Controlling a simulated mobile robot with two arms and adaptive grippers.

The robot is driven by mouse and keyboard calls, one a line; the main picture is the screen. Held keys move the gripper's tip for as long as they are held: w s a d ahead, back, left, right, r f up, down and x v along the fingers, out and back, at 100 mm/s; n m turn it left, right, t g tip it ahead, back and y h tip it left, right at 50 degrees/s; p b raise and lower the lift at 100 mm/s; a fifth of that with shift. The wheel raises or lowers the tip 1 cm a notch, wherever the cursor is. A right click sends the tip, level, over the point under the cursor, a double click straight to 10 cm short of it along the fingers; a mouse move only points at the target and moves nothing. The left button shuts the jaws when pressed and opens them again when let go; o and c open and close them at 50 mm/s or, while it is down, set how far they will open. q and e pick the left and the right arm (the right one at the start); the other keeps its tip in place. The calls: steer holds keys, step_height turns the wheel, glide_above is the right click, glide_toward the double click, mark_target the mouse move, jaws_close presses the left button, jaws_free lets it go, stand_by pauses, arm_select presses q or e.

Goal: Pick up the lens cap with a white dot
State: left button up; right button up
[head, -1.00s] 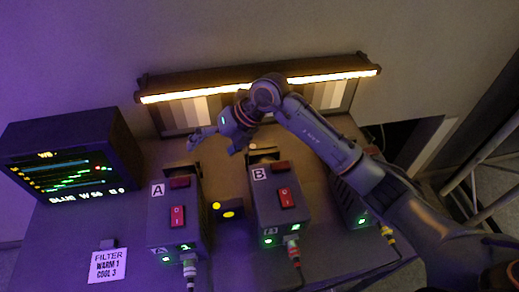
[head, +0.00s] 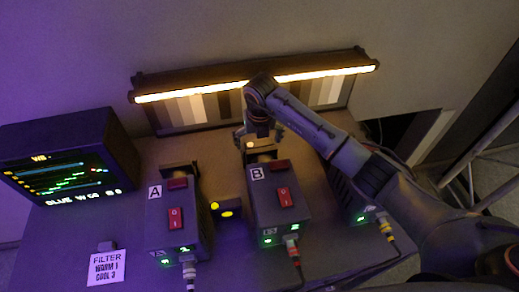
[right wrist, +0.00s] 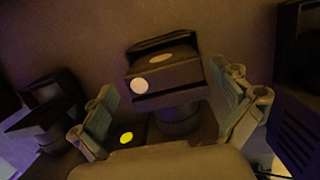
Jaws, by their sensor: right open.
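A dark, blocky cap with a white dot (right wrist: 178,76) shows in the right wrist view, above a dark round barrel (right wrist: 180,120). The dot is on its left face, and a paler oval shows on its top. My right gripper (right wrist: 168,103) is open, with one finger on each side of the cap in that view; nothing is clasped. In the head view my right gripper (head: 261,136) points down just behind lamp box B (head: 278,200) and partly hides the cap there. I cannot tell whether the fingers touch it. My left gripper is out of view.
Lamp box A (head: 177,215) stands left of B, with a dark pad with yellow spots (head: 227,208) between them. A monitor (head: 65,160) and filter card (head: 106,267) are at the left. A lit bar (head: 200,88) with grey patches stands behind. Cables run from the boxes' fronts.

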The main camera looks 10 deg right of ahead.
steer(key=f, duration=0.1)
steer(key=f+p, duration=0.1)
steer(key=f, duration=0.2)
steer(key=shift+w+d+f+p, duration=0.15)
steer(key=shift+w+f+p, duration=0.1)
steer(key=shift+p, duration=0.15)
steer(key=shift+w+f, duration=0.1)
steer(key=shift+f, duration=0.2)
steer(key=c, duration=1.1)
